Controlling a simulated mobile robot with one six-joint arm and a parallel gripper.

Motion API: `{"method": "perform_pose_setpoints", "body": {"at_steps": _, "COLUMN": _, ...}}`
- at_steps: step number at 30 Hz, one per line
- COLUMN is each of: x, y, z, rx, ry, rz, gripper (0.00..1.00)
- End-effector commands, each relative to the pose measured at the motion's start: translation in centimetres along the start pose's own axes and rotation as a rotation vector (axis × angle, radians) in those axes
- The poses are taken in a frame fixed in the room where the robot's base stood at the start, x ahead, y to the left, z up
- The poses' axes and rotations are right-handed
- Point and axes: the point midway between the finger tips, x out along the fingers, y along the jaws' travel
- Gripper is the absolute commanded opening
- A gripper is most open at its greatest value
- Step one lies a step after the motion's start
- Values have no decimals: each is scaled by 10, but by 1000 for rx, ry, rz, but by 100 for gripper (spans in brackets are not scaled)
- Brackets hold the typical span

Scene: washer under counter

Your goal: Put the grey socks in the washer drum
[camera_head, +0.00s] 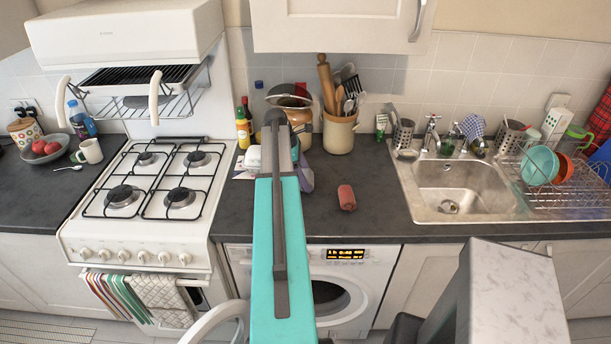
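The washer (377,275) stands under the counter with its round door (212,322) swung open to the left. The dark drum opening (328,298) shows partly, to the right of my turquoise arm, which covers its left side. I cannot make out grey socks for certain. A greyish-lilac thing (306,179) on the counter is mostly hidden behind my arm, and I cannot tell what it is. A small reddish roll (346,197) lies on the counter right of it.
The gas hob (160,180) is left of the washer, and the sink (455,190) and dish rack (565,190) are to the right. A utensil crock (340,134) and bottles stand at the back. The counter between the reddish roll and the sink is clear.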

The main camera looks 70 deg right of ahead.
Motion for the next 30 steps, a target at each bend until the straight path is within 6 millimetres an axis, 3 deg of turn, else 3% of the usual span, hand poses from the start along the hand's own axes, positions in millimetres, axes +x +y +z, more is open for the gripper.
{"method": "perform_pose_setpoints", "body": {"at_steps": 1, "x": 0, "y": 0, "z": 0, "rx": 0, "ry": 0, "rz": 0, "gripper": 72}}
{"method": "perform_pose_setpoints", "body": {"at_steps": 3, "x": 0, "y": 0, "z": 0, "rx": 0, "ry": 0, "rz": 0, "gripper": 84}}
{"method": "perform_pose_setpoints", "body": {"at_steps": 19, "x": -7, "y": 0, "z": 0, "rx": 0, "ry": 0, "rz": 2, "gripper": 84}}
{"method": "perform_pose_setpoints", "body": {"at_steps": 30, "x": -40, "y": 1, "z": 0, "rx": 0, "ry": 0, "rz": 2, "gripper": 84}}
